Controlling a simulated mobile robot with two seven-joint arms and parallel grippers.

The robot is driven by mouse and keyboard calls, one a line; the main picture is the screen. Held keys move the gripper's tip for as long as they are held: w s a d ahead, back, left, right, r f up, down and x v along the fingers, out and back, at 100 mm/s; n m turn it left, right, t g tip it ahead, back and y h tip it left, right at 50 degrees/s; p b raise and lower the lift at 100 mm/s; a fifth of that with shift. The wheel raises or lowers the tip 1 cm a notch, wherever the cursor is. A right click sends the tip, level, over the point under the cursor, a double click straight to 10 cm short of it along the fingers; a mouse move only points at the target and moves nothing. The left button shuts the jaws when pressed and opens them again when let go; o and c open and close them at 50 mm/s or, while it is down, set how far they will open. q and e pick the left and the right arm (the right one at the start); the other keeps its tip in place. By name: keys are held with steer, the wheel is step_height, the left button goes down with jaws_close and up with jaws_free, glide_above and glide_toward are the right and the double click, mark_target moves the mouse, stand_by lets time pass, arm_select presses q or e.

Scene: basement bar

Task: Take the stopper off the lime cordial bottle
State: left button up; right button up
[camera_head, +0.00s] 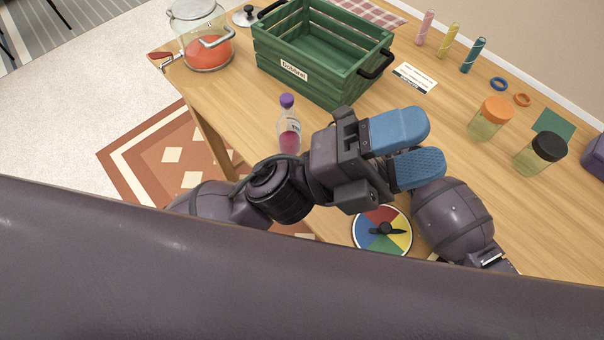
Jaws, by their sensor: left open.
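A small clear bottle (289,137) with pinkish-red liquid and a purple stopper (287,101) stands upright on the wooden table, near its front edge. It is the only bottle I see, and its label is too small to read. The stopper sits on its neck. My left gripper (424,148) is open, with nothing between its blue fingers. It is to the right of the bottle, and its fingers point right, away from it. The wrist of my left arm covers part of the table beside the bottle. My right gripper is not visible.
A green slatted crate (336,88) stands behind the bottle, beside a glass jar (207,52) of red liquid. Jars with an orange lid (495,109) and a black lid (548,146) stand right. A coloured spinner disc (366,238) lies near the front edge.

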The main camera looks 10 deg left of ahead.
arm_select(q)
steer(key=w+a+f+n+t+y, duration=0.1)
steer(key=a+f+n+t+y, duration=0.6)
steer(key=n, duration=0.7)
steer(key=w+a+f+n+t+y, duration=0.1)
steer(key=a+f+n+t+y, duration=0.25)
steer(key=f+n+y, duration=0.7)
steer(key=w+d+n, duration=0.1)
steer(key=w, duration=0.2)
steer(key=w+d+n, duration=0.1)
steer(key=w, duration=0.3)
steer(key=w+d+n+g, duration=0.1)
steer(key=w+d, duration=0.1)
steer(key=w, duration=0.2)
steer(key=shift+f+y, duration=0.1)
steer(key=shift+y, duration=0.15)
steer(key=shift+c, duration=0.4)
jaws_close()
steer(key=shift+r, duration=0.2)
